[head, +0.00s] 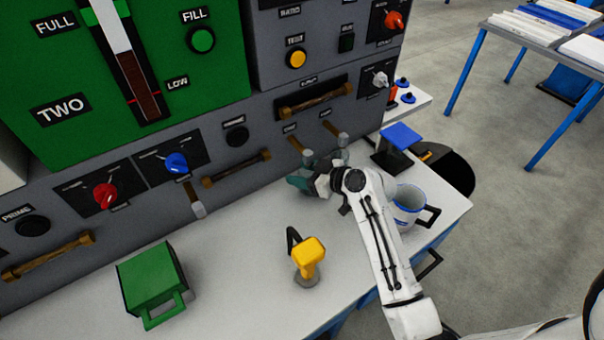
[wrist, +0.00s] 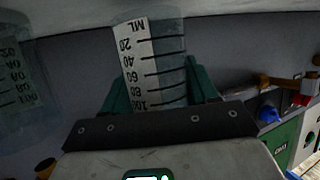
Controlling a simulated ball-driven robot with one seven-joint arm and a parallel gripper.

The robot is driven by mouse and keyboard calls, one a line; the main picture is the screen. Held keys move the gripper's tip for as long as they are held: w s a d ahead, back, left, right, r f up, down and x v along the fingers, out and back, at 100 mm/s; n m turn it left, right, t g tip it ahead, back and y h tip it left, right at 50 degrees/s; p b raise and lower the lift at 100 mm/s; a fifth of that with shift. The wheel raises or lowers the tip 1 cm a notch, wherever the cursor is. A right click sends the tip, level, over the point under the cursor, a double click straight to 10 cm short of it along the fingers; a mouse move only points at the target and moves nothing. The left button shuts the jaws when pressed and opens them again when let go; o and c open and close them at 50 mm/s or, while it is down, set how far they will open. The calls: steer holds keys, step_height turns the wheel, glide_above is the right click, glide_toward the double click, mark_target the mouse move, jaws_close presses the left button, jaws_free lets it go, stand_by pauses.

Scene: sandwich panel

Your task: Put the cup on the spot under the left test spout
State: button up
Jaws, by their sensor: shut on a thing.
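My gripper (head: 300,183) has teal fingers and is low over the white counter, in front of the panel. In the wrist view its fingers (wrist: 153,92) are shut on a clear cup (wrist: 150,65) with a white ML scale. In the head view the held cup is hard to make out, largely hidden by my gripper and arm. Two small test spouts, the left one (head: 295,143) and the right one (head: 327,125), stick out of the panel just beyond my gripper. The spot under the left spout is hidden.
A second clear graduated cup (wrist: 18,80) stands at the left of the wrist view. A yellow-handled tool (head: 309,255), a green box (head: 150,283) and a white-blue mug (head: 407,205) are on the counter (head: 230,255). A blue-topped stand (head: 401,136) is at the right.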

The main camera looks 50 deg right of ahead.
steer(key=shift+w+f, duration=0.25)
steer(key=shift+f, duration=0.5)
steer(key=shift+f, duration=0.1)
steer(key=o, duration=1.1)
steer(key=shift+o, duration=0.2)
steer(key=shift+r, duration=0.2)
steer(key=v, duration=1.2)
steer(key=shift+b, duration=0.35)
steer(key=shift+f, duration=0.1)
